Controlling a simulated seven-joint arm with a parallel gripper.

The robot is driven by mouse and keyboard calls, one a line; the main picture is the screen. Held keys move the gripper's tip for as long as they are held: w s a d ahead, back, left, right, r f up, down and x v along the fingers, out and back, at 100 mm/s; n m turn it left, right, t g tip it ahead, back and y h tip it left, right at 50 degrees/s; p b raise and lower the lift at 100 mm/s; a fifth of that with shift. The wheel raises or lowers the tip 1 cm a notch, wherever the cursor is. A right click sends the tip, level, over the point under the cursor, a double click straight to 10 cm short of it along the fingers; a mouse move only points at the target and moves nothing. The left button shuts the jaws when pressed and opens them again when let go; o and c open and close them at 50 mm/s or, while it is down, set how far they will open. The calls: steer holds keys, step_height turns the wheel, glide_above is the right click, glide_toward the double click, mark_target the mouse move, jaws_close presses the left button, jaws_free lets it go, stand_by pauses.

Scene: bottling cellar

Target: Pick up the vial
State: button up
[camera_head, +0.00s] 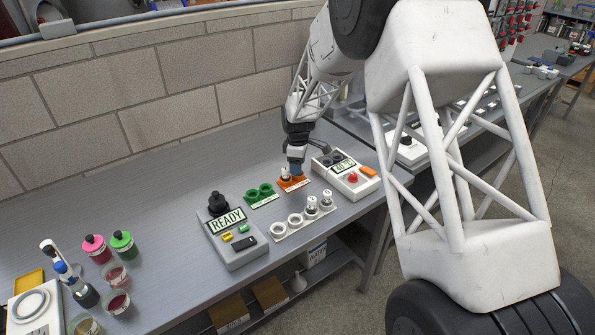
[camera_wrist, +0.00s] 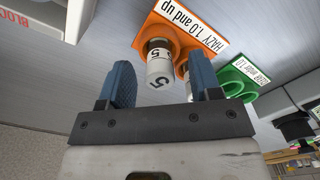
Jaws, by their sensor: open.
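A vial (camera_wrist: 160,66) with a white label marked 5 stands in the orange holder (camera_wrist: 150,30), whose sign reads "HAZY 1.0 and up". My gripper (camera_wrist: 163,80) is open, its two blue fingers apart; in the wrist view the vial shows between and beyond the fingertips, and I cannot tell whether they touch. Part of a second vial or socket shows beside it, mostly hidden by the right finger. In the head view my gripper (camera_head: 296,167) is over the orange holder (camera_head: 296,184), and a vial (camera_head: 285,173) shows at its left side.
A green holder (camera_head: 262,196) is left of the orange one. A white rack (camera_head: 280,232) in front holds vials (camera_head: 311,204) at its right end. A device reading READY (camera_head: 228,221) and a meter with a red button (camera_head: 350,178) flank them. Jars (camera_head: 95,247) stand far left.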

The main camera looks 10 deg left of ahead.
stand_by(0.4)
steer(key=c, duration=1)
steer(key=shift+r, duration=0.1)
steer(key=shift+r, duration=4.95)
steer(key=w+d, duration=0.2)
steer(key=d, duration=0.1)
steer(key=w+d, duration=0.2)
steer(key=d, duration=0.1)
steer(key=w+d, duration=0.2)
steer(key=d, duration=0.1)
steer(key=shift+d+f, duration=0.2)
steer(key=shift+d, duration=0.1)
